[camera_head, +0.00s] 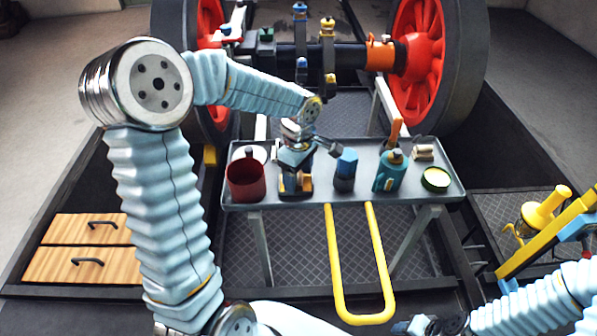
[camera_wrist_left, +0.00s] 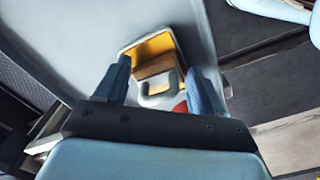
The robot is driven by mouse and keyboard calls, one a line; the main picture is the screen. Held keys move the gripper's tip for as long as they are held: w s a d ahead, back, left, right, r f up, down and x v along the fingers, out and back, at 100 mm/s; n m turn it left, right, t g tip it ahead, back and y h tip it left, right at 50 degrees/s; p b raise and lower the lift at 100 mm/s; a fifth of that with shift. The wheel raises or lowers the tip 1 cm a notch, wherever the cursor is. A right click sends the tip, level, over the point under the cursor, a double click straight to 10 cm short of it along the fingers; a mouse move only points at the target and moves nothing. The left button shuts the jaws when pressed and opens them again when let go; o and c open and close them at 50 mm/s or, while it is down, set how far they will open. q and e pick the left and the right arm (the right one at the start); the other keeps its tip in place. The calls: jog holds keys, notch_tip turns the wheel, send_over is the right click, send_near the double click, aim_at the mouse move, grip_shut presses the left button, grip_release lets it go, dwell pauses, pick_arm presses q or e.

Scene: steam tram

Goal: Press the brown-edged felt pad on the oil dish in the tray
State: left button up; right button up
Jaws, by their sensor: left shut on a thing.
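My left gripper (camera_head: 297,182) points down at the left half of the grey tray, between a red can and a blue bottle. A round dish with a yellow-green top, which looks like the oil dish (camera_head: 436,179), sits at the tray's right end, well apart from my left gripper. My right gripper is not clearly visible.
On the tray (camera_head: 400,196) stand the red can (camera_head: 245,180), the blue bottle (camera_head: 345,172), a teal can (camera_head: 389,173) and small cream pieces (camera_head: 424,152). The bottle and teal can stand between my left gripper and the dish. Red wheels (camera_head: 416,45) rise behind.

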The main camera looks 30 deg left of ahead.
aim_at(298, 178)
pick_arm(q)
jog(key=shift+r+p, duration=2.25)
jog(key=shift+r, duration=1.25)
